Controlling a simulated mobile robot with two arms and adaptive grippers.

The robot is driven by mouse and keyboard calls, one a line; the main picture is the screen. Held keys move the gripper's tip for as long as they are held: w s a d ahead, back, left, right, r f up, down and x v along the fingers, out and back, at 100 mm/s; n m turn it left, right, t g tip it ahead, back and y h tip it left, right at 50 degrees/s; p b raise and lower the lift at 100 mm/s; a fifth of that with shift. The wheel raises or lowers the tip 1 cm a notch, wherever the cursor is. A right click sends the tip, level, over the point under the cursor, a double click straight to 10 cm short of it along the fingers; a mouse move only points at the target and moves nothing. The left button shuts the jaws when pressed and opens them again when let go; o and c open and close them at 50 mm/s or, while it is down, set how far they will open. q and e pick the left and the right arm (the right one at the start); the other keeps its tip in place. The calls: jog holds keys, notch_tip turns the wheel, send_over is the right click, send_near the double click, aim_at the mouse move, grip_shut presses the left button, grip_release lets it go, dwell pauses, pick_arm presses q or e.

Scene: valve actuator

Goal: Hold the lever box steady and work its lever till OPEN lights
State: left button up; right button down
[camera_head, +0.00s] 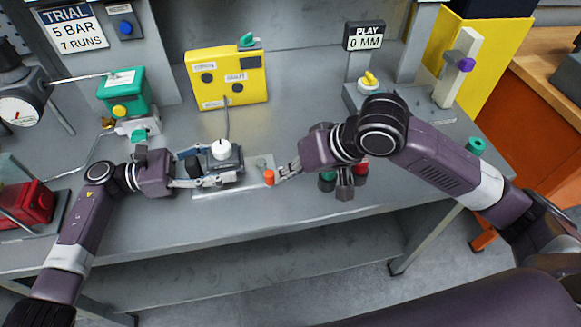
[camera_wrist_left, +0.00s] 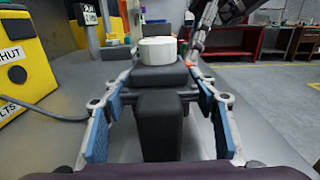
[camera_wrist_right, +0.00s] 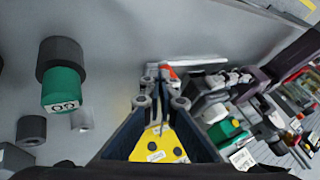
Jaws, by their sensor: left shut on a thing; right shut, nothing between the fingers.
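The lever box (camera_head: 222,156) is a small dark grey block with a white round dome on top, standing on a pale plate. In the left wrist view the box (camera_wrist_left: 160,77) sits between the fingers of my left gripper (camera_head: 205,168), which is shut on it from the left. An orange-red lever tip (camera_head: 269,178) shows right of the box; it also shows in the right wrist view (camera_wrist_right: 169,72). My right gripper (camera_head: 284,174) is shut and empty just right of the tip; I cannot tell whether they touch. The yellow lamp box (camera_head: 226,76) shows two dark round lamps.
A grey cable (camera_head: 227,118) runs from the yellow box toward the lever box. A green valve unit (camera_head: 124,92) stands at the left. Green and red cylinders (camera_head: 328,180) stand under my right wrist. A yellow-knobbed switch (camera_head: 369,80) is behind. The bench front is largely clear.

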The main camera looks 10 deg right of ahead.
jog(key=shift+s+a, duration=0.25)
jog(key=shift+a, duration=0.2)
dwell(0.5)
